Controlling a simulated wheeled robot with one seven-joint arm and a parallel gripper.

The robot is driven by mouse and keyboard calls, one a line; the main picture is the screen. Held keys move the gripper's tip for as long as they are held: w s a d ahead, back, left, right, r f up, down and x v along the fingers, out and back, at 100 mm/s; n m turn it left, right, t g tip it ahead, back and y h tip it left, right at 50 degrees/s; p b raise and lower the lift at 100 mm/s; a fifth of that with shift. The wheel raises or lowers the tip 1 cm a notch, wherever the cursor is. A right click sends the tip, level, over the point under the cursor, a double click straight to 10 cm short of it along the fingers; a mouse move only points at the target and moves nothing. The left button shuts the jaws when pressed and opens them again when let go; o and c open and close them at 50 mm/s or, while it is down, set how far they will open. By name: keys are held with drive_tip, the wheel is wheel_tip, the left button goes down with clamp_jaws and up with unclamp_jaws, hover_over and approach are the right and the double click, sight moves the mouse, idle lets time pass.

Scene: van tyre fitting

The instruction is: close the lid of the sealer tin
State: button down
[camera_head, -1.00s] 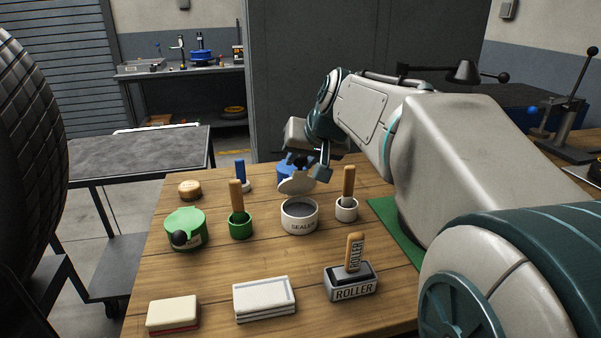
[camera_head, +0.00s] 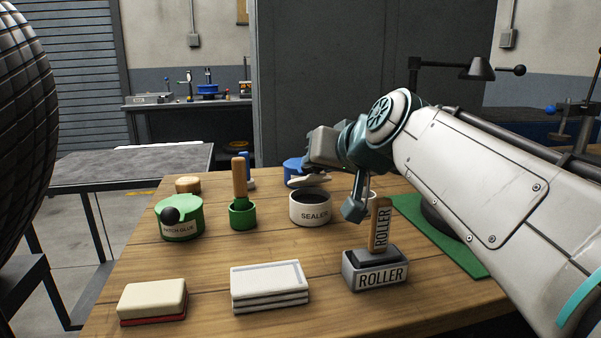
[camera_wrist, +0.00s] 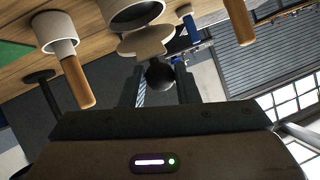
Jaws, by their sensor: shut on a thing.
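The sealer tin (camera_head: 309,210) is a white round tin standing upright on the wooden bench, with its dark inside showing. Its white lid (camera_head: 309,181) is tilted open over the back rim. In the wrist view the tin (camera_wrist: 120,22) is at the top, with the lid (camera_wrist: 145,42) joined beside it. The lid's black ball knob (camera_wrist: 160,75) is between the fingers of my gripper (camera_wrist: 160,86), which is shut on it. In the head view the knob is hidden, and my gripper (camera_head: 322,150) is just behind and above the lid.
The roller (camera_head: 380,225) stands in its holder (camera_head: 375,272) in front right of the tin. A green pot with a brush (camera_head: 241,213) and a closed green patch glue tin (camera_head: 180,222) are left. A blue tin (camera_head: 292,168) is close behind. White blocks (camera_head: 268,285) lie in front.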

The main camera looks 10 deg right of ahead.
drive_tip(key=shift+s+f+y+b, duration=0.15)
drive_tip(key=shift+s+f+b, duration=0.2)
drive_tip(key=shift+f+b, duration=0.3)
drive_tip(key=shift+s+f+y+b, duration=0.15)
drive_tip(key=shift+s+f+b, duration=0.15)
drive_tip(key=shift+f+b, duration=0.25)
drive_tip(key=c, duration=1.1)
unclamp_jaws()
drive_tip(key=shift+r, duration=0.1)
